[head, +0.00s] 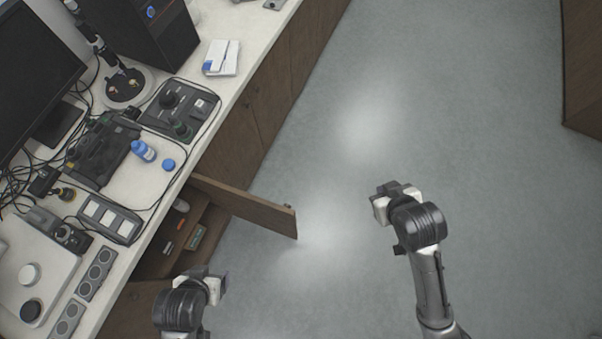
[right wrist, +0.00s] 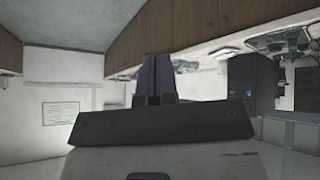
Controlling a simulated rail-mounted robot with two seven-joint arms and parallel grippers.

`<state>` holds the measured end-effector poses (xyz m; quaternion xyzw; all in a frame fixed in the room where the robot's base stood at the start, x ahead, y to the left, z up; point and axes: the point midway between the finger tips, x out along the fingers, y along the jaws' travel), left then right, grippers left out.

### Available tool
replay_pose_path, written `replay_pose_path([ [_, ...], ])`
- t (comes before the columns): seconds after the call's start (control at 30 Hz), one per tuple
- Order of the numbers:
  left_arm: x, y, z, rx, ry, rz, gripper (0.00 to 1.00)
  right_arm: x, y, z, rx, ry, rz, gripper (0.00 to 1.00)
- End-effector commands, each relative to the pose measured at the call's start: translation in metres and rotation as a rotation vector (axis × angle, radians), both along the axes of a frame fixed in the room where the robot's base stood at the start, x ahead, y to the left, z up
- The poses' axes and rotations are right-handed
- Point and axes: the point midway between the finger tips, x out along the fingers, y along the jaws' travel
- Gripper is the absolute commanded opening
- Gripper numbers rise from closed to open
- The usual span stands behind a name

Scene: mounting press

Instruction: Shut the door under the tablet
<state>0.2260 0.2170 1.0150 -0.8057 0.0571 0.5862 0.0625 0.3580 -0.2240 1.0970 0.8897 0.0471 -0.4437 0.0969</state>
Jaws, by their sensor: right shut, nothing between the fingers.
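A brown cabinet door (head: 245,207) stands open under the counter, swung out over the floor. Its free end points toward the lower right, and the open cabinet behind it shows shelves with small items (head: 195,238). I cannot tell for sure which device on the counter is the tablet. My right gripper (head: 382,203) is over the floor, to the right of the door's free end and apart from it. Its fingers are together and empty in the right wrist view (right wrist: 159,78). My left gripper (head: 217,285) is below the door in the picture; its finger opening is unclear.
The grey floor (head: 450,120) is clear around my right arm. Brown furniture (head: 583,65) stands at the upper right.

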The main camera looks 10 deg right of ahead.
Motion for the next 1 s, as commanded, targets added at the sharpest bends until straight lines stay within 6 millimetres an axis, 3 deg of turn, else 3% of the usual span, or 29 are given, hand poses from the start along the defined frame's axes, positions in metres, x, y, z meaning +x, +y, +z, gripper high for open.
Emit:
replay_pose_path([
  [0.03,0.000,0.000,-0.036,0.000,0.000,0.000,0.78,0.011,0.000,-0.028,-0.005,-0.023,0.005,0.00],
  [0.57,0.000,0.000,-0.209,0.000,0.000,0.000,0.78,0.105,0.008,-0.162,0.000,-0.105,0.105,0.00],
  [0.87,0.000,0.000,-0.307,0.000,0.000,0.000,0.78,0.154,0.025,-0.259,0.104,-0.013,0.230,0.00],
  [1.0,0.000,0.000,-0.353,0.000,0.000,0.000,0.78,0.171,0.036,-0.313,0.210,0.090,0.307,0.00],
])
